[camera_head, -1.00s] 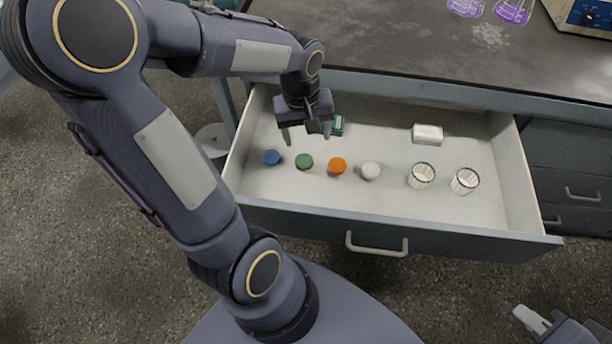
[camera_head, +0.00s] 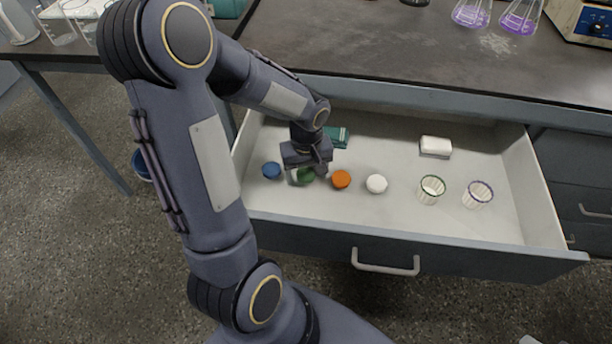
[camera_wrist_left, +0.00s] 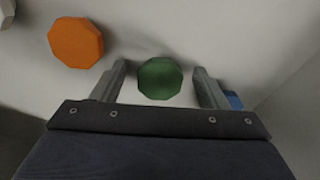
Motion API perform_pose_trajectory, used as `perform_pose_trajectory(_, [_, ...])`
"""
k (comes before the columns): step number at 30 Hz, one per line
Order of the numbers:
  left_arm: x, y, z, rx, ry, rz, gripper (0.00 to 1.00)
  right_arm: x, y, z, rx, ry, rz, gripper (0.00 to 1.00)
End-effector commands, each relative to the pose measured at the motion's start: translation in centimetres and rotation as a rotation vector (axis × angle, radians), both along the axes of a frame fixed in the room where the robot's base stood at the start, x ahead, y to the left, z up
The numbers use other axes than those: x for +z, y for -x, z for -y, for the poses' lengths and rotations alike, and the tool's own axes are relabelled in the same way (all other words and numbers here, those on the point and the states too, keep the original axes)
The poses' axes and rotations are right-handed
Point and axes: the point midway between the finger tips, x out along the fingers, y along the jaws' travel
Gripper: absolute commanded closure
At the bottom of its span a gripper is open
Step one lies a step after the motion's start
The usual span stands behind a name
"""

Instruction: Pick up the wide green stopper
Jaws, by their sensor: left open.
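The wide green stopper (camera_head: 305,176) sits in the open drawer, between the blue and orange stoppers. In the left wrist view the green stopper (camera_wrist_left: 160,79) lies between the two fingers, with a gap on each side. My left gripper (camera_head: 307,177) is open, low over the green stopper with its fingers on either side of it; it also shows in the left wrist view (camera_wrist_left: 162,85). In the head view the gripper partly covers the stopper. My right gripper does not clearly show.
The orange stopper (camera_head: 341,179) is close on the right and the blue stopper (camera_head: 271,170) close on the left. A white stopper (camera_head: 376,183), two ribbed cups (camera_head: 430,190), a white box (camera_head: 435,147) and a teal box (camera_head: 338,136) share the drawer (camera_head: 400,226).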

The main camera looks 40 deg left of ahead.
Motion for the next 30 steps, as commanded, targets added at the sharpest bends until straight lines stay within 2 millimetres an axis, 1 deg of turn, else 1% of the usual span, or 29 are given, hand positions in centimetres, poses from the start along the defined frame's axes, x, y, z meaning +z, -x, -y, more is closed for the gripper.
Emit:
perform_pose_trajectory(3, [0.1, 0.0, 0.0, 0.0, 0.0, 0.0, 0.33, 0.0, 0.0, 0.0, 0.0, 0.0, 0.0, 0.82])
perform_pose_trajectory(4, [0.1, 0.0, 0.0, 0.0, 0.0, 0.0, 0.35, 0.0, 0.0, 0.0, 0.0, 0.0, 0.0, 0.82])
perform_pose_trajectory(12, [0.1, 0.0, 0.0, -0.001, 0.0, 0.0, 0.71, 0.0, 0.0, 0.0, 0.0, 0.0, 0.0, 0.82])
perform_pose_trajectory(14, [0.1, 0.0, 0.0, -0.001, 0.0, 0.0, 0.78, 0.0, 0.0, 0.0, 0.0, 0.0, 0.0, 0.82])
perform_pose_trajectory(15, [0.1, 0.0, 0.0, -0.001, 0.0, 0.0, 0.8, 0.0, 0.0, 0.0, 0.0, 0.0, 0.0, 0.82])
perform_pose_trajectory(23, [0.3, 0.0, 0.0, -0.001, -0.001, 0.001, 0.81, 0.1, 0.0, 0.0, 0.0, 0.0, 0.0, 0.82])
perform_pose_trajectory(26, [0.9, 0.0, 0.0, -0.001, 0.0, 0.001, 0.81, 0.4, 0.0, 0.0, 0.0, 0.0, 0.0, 0.82])
perform_pose_trajectory(30, [2.6, -0.1, 0.0, -0.002, -0.001, 0.003, 0.81, 1.0, 0.0, 0.0, 0.0, 0.0, 0.0, 0.82])
